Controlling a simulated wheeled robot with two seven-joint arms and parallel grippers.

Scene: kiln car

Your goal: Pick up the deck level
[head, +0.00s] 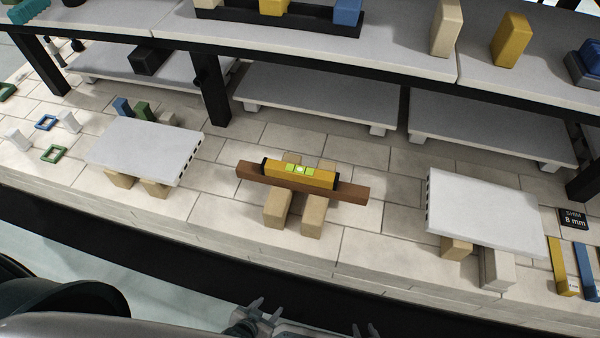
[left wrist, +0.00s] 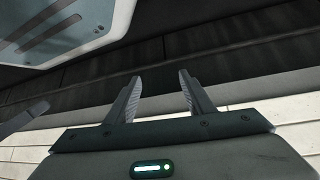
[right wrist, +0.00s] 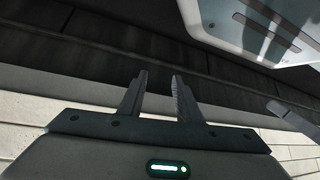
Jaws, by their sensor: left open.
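The deck level is a yellow spirit level (head: 277,171) with dark ends and bright green vials. It lies along a brown bar (head: 345,191) in the middle of the head view, and the bar rests across beige blocks (head: 314,215). My left gripper (head: 265,309) is low in the head view, in front of the deck edge and apart from the level. It is open and empty in the left wrist view (left wrist: 159,77). My right gripper (head: 365,329) is at the bottom edge, further right. The right wrist view (right wrist: 160,75) shows its fingers apart with nothing between them.
White slabs on blocks stand left (head: 140,151) and right (head: 485,214) of the bar. Dark shelving with grey shelves (head: 310,98) runs behind. A black shim card (head: 573,219) and yellow (head: 562,266) and blue strips lie at right. The tiled deck before the level is clear.

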